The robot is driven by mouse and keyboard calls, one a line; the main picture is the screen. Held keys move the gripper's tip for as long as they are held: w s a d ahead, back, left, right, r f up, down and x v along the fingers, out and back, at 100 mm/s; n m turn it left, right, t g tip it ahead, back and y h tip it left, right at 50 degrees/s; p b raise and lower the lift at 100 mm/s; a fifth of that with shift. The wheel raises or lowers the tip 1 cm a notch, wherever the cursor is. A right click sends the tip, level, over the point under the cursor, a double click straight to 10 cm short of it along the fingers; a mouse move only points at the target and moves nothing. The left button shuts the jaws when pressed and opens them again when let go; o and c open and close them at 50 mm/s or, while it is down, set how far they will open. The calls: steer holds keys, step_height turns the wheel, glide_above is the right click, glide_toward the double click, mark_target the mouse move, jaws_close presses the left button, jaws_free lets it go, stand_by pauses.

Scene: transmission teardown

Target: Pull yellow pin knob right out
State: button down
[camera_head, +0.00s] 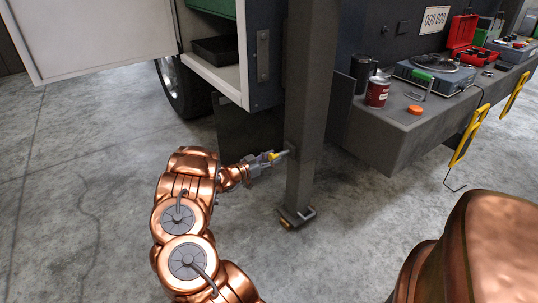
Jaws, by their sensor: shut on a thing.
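The yellow pin knob (271,155) is a small yellow spot between the fingers of my gripper (273,158), at the left side of the dark grey upright post (312,100). My gripper is shut on the knob, reaching in from the left. A light pin-like piece shows between the knob and the post, close to the post's face. The view is too small to tell how far the pin sits in the post.
A grey bench (420,135) at the right carries a red can (378,91), an orange lid (415,110) and a red toolbox (463,35). Yellow handles hang at its front. An open cabinet (227,76) and a wheel (180,88) stand behind. The concrete floor is clear at the left.

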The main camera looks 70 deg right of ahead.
steer(key=shift+w+a, duration=0.15)
steer(key=shift+a, duration=0.2)
steer(key=shift+f, duration=0.1)
steer(key=c, duration=1)
jaws_free()
steer(key=shift+a, duration=0.1)
steer(key=o, duration=0.4)
steer(key=v, duration=1.1)
steer(key=shift+w+a, duration=0.25)
steer(key=shift+a, duration=0.05)
